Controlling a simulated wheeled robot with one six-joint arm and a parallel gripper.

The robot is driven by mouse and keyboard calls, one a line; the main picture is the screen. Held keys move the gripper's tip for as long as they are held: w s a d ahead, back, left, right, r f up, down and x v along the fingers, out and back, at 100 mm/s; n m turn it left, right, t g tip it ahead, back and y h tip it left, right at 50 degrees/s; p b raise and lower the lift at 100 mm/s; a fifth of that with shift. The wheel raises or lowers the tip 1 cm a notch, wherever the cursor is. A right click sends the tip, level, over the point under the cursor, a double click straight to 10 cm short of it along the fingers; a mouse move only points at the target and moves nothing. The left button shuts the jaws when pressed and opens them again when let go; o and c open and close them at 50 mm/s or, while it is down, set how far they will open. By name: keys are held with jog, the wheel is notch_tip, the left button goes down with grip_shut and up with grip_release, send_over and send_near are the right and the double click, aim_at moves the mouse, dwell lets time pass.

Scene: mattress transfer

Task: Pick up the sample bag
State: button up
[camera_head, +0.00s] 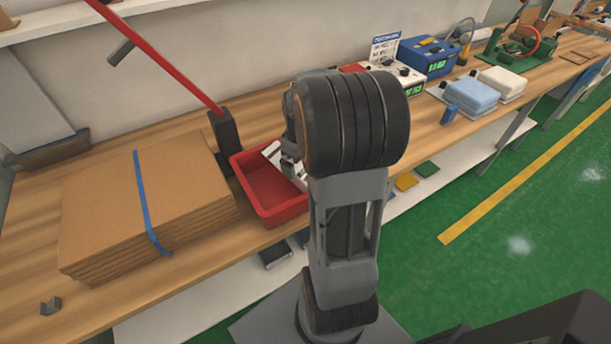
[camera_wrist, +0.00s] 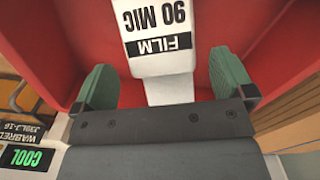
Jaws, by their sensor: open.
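A white item printed "90 MIC FILM" (camera_wrist: 162,40) lies in the red bin (camera_head: 268,215); it looks like the sample bag, though I cannot be sure. In the head view a white patch of it (camera_head: 271,151) shows at the bin's back edge, partly hidden by my arm. In the wrist view my gripper (camera_wrist: 163,82) is open, with one green-padded finger on each side of the white item. A narrower white part extends down between the fingers. No finger visibly touches it. The red bin's wall (camera_wrist: 280,60) also shows around the gripper.
A strapped cardboard stack (camera_head: 180,200) stands left of the bin. A red lever with a dark post (camera_head: 224,140) stands behind it. Instruments, including a blue box (camera_head: 428,58), and a light-blue pad stack (camera_head: 470,95) are farther right on the bench. The green floor is open at right.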

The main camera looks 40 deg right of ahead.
aim_at(300, 165)
jog(key=shift+a+f, duration=0.1)
jog(key=shift+f, duration=2)
jog(key=shift+c, duration=0.5)
jog(key=c, duration=1)
jog(key=shift+r, duration=0.15)
notch_tip(300, 165, up, 10)
jog(key=shift+f, duration=0.1)
